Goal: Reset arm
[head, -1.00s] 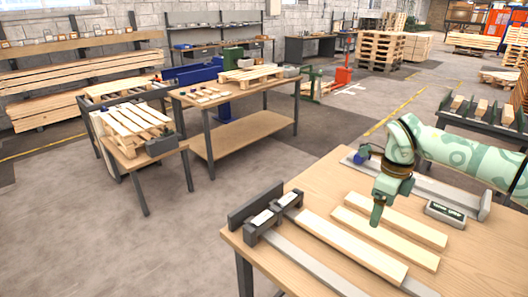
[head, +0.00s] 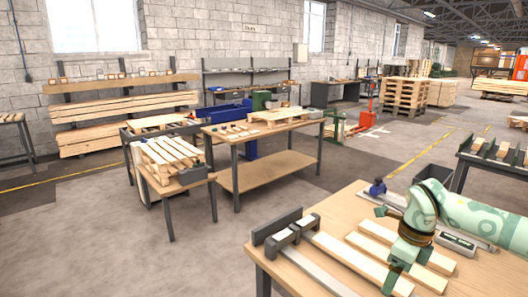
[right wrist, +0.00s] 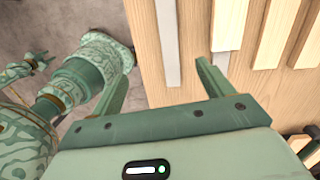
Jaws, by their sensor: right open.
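My right gripper (head: 398,282) hangs down over the near workbench (head: 285,262) in the head view. In the right wrist view its two fingers stand wide apart with nothing between them (right wrist: 160,78). The bench top and a grey metal strip (right wrist: 168,42) lie beyond the fingers. I cannot tell the exact height above the bench. My left gripper cannot be made out in the head view.
Pale wooden boards (head: 345,258) lie on the near bench beside a dark clamp jig (head: 285,237). A small grey box (head: 457,243) lies at the right. Another workbench (head: 262,132) with a small pallet stands further back. Open floor lies at the left.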

